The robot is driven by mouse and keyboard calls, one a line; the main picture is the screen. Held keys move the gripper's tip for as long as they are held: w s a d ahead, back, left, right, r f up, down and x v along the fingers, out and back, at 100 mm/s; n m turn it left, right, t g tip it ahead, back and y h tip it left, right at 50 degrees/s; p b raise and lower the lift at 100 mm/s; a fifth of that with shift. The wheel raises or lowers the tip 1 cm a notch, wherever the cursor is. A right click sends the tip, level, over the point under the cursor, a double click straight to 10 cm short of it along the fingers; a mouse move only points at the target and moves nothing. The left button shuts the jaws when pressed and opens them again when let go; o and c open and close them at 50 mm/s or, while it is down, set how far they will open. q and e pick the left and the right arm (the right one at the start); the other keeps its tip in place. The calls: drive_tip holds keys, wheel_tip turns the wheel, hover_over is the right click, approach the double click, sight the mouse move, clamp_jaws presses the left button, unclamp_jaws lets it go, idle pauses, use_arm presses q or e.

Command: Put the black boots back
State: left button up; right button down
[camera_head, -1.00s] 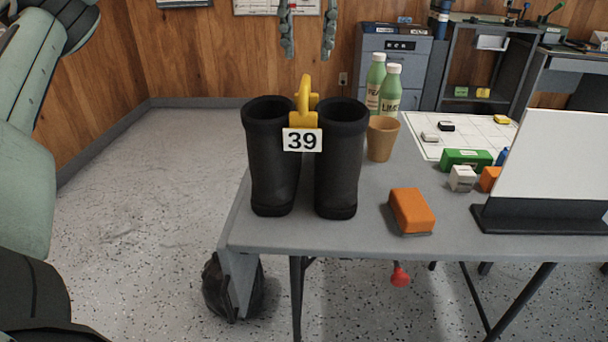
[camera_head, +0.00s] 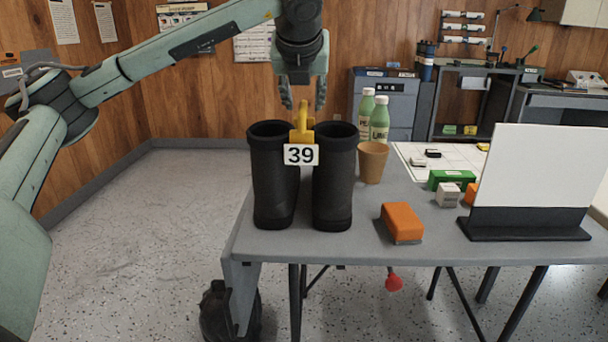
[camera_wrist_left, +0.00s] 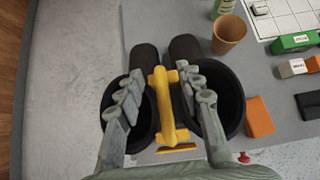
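The pair of black boots (camera_head: 333,190) stands upright on the grey table near its left end. A yellow clip with a handle (camera_head: 302,117) joins the boots at the top and carries a white tag marked 39. My left gripper (camera_head: 303,103) is open, just above the yellow handle, fingers pointing down. In the left wrist view the handle (camera_wrist_left: 164,105) lies between the spread fingers (camera_wrist_left: 163,95), and the boot openings show on both sides. I cannot tell whether a finger touches it. My right gripper is not in view.
A white board on a black base (camera_head: 525,225) stands further right. A dark bag (camera_head: 217,312) is on the floor.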

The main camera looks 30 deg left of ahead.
use_arm(q)
drive_tip(key=shift+w+a+f, duration=0.25)
drive_tip(key=shift+w+f, duration=0.15)
drive_tip(key=shift+f, duration=0.15)
clamp_jaws()
drive_tip(key=shift+r, duration=0.2)
